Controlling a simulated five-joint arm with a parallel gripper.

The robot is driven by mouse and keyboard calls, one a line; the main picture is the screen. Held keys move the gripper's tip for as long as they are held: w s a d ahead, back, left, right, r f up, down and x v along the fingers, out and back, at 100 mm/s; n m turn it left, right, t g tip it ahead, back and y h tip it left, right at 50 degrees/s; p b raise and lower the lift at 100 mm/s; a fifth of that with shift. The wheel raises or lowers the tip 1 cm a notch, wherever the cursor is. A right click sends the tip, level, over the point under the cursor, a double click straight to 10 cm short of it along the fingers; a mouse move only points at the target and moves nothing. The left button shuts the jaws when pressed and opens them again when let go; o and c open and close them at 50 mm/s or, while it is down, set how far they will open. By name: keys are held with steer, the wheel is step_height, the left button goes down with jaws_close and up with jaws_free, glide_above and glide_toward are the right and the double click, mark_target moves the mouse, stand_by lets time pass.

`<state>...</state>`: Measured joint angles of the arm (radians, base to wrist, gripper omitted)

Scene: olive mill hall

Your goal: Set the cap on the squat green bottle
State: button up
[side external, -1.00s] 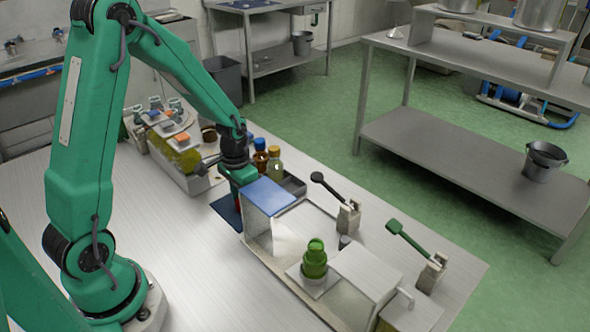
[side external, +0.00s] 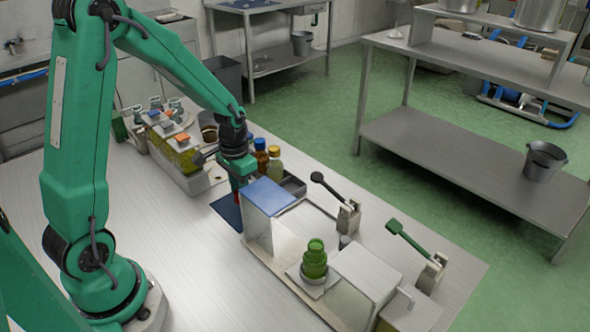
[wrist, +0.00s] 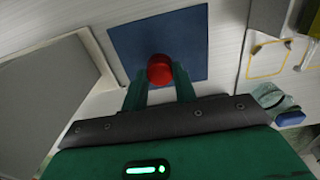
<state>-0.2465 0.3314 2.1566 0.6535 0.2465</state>
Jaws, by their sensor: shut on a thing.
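The squat green bottle (side external: 314,262) stands upright on a small pale plate at the front of the metal unit, to the right of my gripper in the side view. My gripper (wrist: 160,82) is shut on a red cap (wrist: 160,68), which shows between the fingertips in the wrist view. The cap is over a dark blue mat (wrist: 128,45). In the side view, my gripper (side external: 238,188) is above this mat, behind the blue-topped block, and only a bit of red shows there. The bottle is not in the wrist view.
The blue-topped block (side external: 268,196) stands between my gripper and the green bottle. Levers with a black handle (side external: 330,190) and a green handle (side external: 408,240) rise behind the bottle. Capped bottles (side external: 274,162) stand in a dark tray behind my gripper. The table's front left is clear.

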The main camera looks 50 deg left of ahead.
steer(key=shift+r, duration=1.95)
steer(key=shift+r, duration=0.1)
steer(key=shift+r, duration=0.55)
step_height(320, 180, up, 13)
steer(key=s+d+m, duration=0.1)
steer(key=d+m, duration=1.7)
steer(key=d, duration=0.9)
steer(key=f, duration=0.5)
steer(key=shift+s+d+f, duration=0.1)
steer(key=shift+d+f, duration=0.05)
steer(key=shift+d, duration=0.1)
steer(key=shift+f, duration=0.1)
